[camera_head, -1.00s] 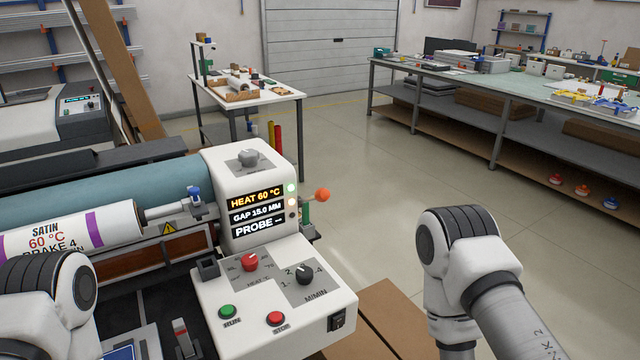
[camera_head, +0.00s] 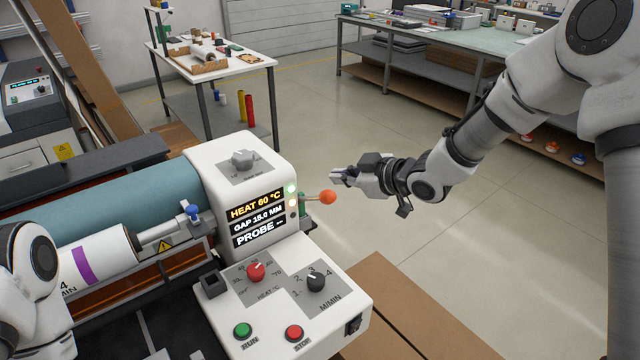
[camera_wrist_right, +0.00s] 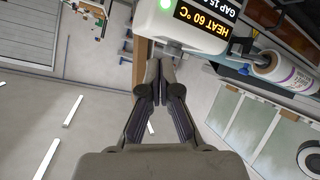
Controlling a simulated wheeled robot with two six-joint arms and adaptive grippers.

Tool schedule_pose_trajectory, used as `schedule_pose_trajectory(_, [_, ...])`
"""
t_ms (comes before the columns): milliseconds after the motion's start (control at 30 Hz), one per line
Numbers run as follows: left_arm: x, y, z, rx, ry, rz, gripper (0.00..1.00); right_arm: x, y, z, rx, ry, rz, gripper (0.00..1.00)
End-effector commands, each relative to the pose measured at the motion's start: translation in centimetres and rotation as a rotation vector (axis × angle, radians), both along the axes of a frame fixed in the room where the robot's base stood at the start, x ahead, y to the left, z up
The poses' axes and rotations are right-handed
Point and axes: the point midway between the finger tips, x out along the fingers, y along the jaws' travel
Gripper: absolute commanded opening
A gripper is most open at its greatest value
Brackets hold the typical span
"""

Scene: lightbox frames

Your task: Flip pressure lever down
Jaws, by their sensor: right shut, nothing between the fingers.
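The pressure lever is a short rod with an orange ball knob (camera_head: 327,197), on the right side of the white laminator head. It sticks out to the right, roughly level, from a green mount (camera_head: 304,208). My right gripper (camera_head: 334,177) is shut and empty, just above the orange knob in the picture, with a small gap between them. In the right wrist view the shut fingertips (camera_wrist_right: 157,62) point toward the white machine housing (camera_wrist_right: 180,25); I cannot make out the knob there. Only a link of my left arm shows at the left edge; its gripper is out of view.
The display (camera_head: 257,219) reads HEAT 60 °C, GAP 15.0 MM, PROBE --. The control panel (camera_head: 330,320) has knobs and RUN and STOP buttons. A cardboard box (camera_head: 420,320) lies below right. Open floor surrounds the lever's right side; a small table (camera_head: 215,62) stands behind.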

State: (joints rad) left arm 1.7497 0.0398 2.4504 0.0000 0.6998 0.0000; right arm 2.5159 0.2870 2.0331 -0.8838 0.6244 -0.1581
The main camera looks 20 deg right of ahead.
Motion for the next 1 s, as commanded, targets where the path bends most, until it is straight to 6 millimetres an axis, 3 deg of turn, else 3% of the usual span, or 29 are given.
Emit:
schedule_pose_trajectory(267, [0.0,0.0,-0.5,0.000,-0.001,0.000,0.89,1.3,0.8,-1.1,-0.002,0.002,0.000,0.00])
schedule_pose_trajectory(667, [0.0,0.0,-1.9,0.000,-0.001,0.000,0.89,8.0,4.6,-4.9,0.000,0.001,0.001,0.00])
schedule_pose_trajectory(800, [0.0,0.0,-4.1,0.000,-0.001,0.000,0.89,6.8,2.8,-6.8,0.005,0.004,-0.005,0.00])
schedule_pose_trajectory(1000, [0.0,0.0,-4.6,0.000,-0.001,0.000,0.89,6.1,1.9,-7.2,0.003,0.002,-0.002,0.00])
